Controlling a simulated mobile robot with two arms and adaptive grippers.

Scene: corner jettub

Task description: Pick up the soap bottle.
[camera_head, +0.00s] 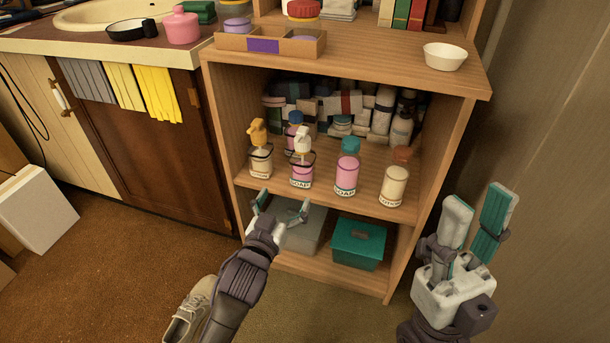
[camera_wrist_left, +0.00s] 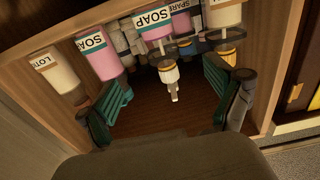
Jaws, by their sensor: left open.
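A pink soap bottle with a white pump (camera_head: 301,172) stands upright on the middle shelf, labelled SOAP. A second pink soap bottle, with a teal cap (camera_head: 347,174), stands to its right. In the left wrist view both appear upside down: the pump soap bottle (camera_wrist_left: 154,22) near the top centre and the capped one (camera_wrist_left: 99,56) left of it. My left gripper (camera_head: 284,205) is open and empty, in front of and below the shelf edge, apart from the bottles. In its wrist view the white pump lies between the fingers (camera_wrist_left: 166,100). My right gripper (camera_head: 477,210) is open and empty, right of the cabinet.
A yellow-pump bottle (camera_head: 261,163) stands close left of the pump soap, and a cream lotion bottle (camera_head: 394,187) stands at the right. Several more containers (camera_head: 341,122) crowd behind. Below are a grey box (camera_head: 303,232) and a teal box (camera_head: 358,243). Cabinet sides (camera_head: 444,165) bound the shelf.

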